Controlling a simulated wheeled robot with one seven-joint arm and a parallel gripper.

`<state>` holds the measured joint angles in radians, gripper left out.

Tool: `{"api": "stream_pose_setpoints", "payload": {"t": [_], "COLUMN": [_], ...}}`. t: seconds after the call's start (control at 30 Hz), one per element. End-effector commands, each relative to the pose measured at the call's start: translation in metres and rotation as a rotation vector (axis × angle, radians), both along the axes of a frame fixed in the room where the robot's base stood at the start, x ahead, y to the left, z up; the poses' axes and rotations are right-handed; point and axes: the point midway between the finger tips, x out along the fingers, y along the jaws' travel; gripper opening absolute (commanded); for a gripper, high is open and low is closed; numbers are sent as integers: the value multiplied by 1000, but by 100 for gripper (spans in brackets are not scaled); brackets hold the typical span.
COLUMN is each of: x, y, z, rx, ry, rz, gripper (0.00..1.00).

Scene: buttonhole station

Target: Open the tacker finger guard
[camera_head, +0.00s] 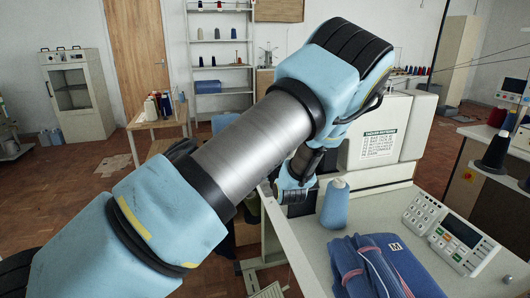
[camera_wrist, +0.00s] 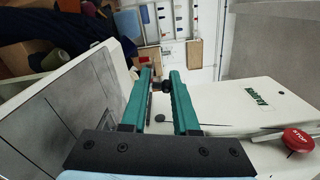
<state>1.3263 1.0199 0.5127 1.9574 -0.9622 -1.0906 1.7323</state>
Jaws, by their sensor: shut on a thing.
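The tacker (camera_head: 400,125) is the white machine with a printed sign, standing on the pale worktable behind my arm. In the wrist view its white body (camera_wrist: 265,100) shows at the right. My gripper (camera_wrist: 160,76) has two green fingers, which reach to the tacker's front and are shut on a small dark knob (camera_wrist: 165,86) between them. I take the knob to be part of the finger guard, but the guard's plate and how far open it stands cannot be made out. In the head view my arm hides the fingers and the guard.
A red stop button (camera_wrist: 298,139) sits on the machine close to my gripper. A blue thread cone (camera_head: 335,205), folded blue cloth (camera_head: 380,268) and a control panel (camera_head: 450,232) occupy the worktable (camera_head: 300,250). A wooden stand with thread cones (camera_head: 158,122) is at the back left.

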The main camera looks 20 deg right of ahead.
Motion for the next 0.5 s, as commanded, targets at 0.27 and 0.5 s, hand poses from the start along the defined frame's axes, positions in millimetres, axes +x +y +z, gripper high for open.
{"api": "stream_pose_setpoints", "payload": {"t": [0.27,0.5], "x": [0,0], "y": [-2,-3], "z": [2,2], "rx": [10,8], "ry": [-4,-5], "rz": [-4,-4], "gripper": [0,32]}}
